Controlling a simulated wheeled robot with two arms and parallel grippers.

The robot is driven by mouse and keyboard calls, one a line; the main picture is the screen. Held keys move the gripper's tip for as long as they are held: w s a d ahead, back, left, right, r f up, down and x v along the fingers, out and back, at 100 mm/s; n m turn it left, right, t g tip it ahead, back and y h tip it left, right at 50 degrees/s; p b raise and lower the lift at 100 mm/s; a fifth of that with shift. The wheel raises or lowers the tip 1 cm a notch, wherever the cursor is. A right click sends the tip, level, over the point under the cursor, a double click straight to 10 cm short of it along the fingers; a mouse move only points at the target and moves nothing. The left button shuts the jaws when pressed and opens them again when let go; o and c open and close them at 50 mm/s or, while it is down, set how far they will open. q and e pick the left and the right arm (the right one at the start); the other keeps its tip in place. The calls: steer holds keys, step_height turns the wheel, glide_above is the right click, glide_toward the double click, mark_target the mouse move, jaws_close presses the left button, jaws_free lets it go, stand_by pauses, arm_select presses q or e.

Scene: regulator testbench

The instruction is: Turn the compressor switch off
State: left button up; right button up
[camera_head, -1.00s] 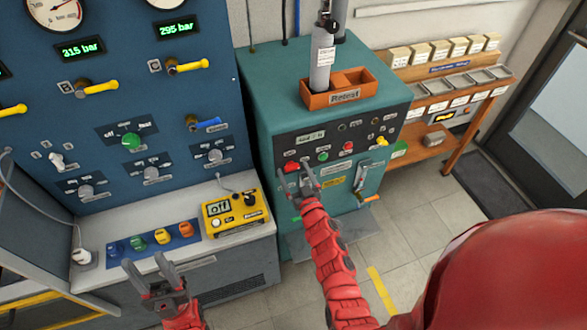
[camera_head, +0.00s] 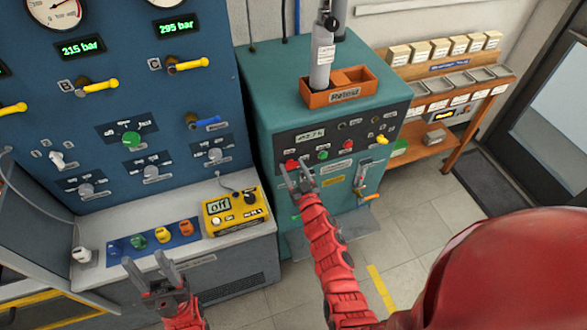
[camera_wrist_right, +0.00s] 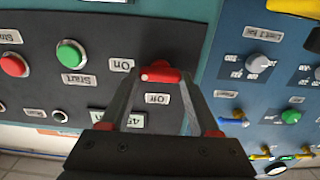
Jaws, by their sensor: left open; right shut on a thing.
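The compressor switch is a red knob (camera_head: 291,163) at the left of the dark panel on the teal cabinet. My right gripper (camera_head: 295,165) is at it, its two fingers on either side of the knob. In the right wrist view the red knob (camera_wrist_right: 162,75) sits between the tips of my right gripper (camera_wrist_right: 158,80), which is shut on it. A white mark shows at the knob's left end there, with "On" and "Off" labels beside it, upside down. My left gripper (camera_head: 150,268) is open and empty, in front of the grey bench.
On the same panel are a green button (camera_head: 323,155) and another red button (camera_head: 347,148). An orange Retest tray (camera_head: 345,95) stands on the cabinet. A yellow box reading "off" (camera_head: 235,211) lies on the bench. Blue panel with valves (camera_head: 130,100) is at left.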

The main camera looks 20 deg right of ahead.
steer(key=shift+f, duration=0.1)
steer(key=n+b, duration=0.3)
steer(key=shift+a+f+n, duration=0.15)
steer(key=shift+f+n, duration=0.1)
steer(key=shift+n, duration=0.05)
steer(key=n+b, duration=0.4)
steer(key=shift+a+n, duration=0.1)
steer(key=shift+n, duration=0.2)
steer(key=shift+n+b, duration=3.4)
steer(key=shift+n, duration=1.5)
